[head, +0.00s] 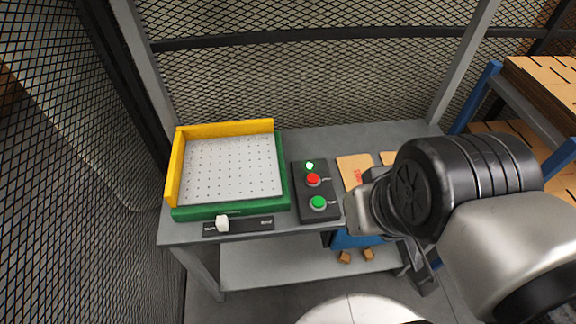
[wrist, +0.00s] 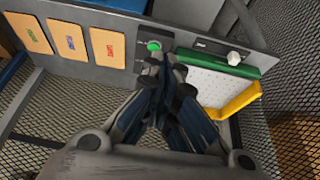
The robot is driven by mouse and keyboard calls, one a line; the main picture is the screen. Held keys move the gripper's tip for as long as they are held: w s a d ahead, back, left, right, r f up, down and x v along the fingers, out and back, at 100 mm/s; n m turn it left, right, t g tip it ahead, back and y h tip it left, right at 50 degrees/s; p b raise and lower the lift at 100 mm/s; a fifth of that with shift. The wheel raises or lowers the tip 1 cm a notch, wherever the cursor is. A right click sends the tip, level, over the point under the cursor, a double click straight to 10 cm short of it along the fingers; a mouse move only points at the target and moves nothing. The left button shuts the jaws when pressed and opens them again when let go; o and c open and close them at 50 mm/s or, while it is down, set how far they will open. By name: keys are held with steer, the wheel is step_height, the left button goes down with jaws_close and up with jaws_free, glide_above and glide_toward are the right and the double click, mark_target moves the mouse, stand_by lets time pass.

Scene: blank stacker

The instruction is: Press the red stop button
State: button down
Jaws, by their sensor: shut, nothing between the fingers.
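The red button (head: 313,179) sits on a dark control panel (head: 304,204) on the grey table, between a small lit lamp (head: 309,166) and a green button (head: 318,202). In the head view my arm is to the right of the panel, and my fingertips cannot be made out there. In the wrist view my gripper (wrist: 160,63) is shut and empty, with its fingers over the panel. The green button (wrist: 154,45) shows just beyond the fingertips. The red button is not visible in that view, where the fingers cover part of the panel.
A white perforated tray (head: 230,170) with yellow and green walls stands left of the panel. A white knob (head: 222,223) sits on a dark strip at the table's front edge. Several tan cards (wrist: 71,40) lie on the panel's other side. Wire mesh (head: 300,80) closes the back.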

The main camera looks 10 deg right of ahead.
steer(key=w+a+m+g+y+p, duration=0.1)
steer(key=w+a+m+y+p, duration=0.25)
steer(key=w+a+m, duration=0.35)
steer(key=m+t+y+p, duration=0.2)
steer(key=m+t+p, duration=0.25)
steer(key=m, duration=2.65)
glide_above(316, 176)
step_height(316, 176, down, 14)
steer(key=shift+r+g+p, duration=0.2)
steer(key=shift+g+p, duration=0.05)
steer(key=shift+p, duration=0.1)
steer(key=shift+f, duration=0.1)
step_height(316, 176, down, 9)
steer(key=b, duration=0.7)
steer(key=shift+r+b, duration=0.2)
steer(key=shift+b, duration=0.2)
steer(key=shift+s, duration=0.1)
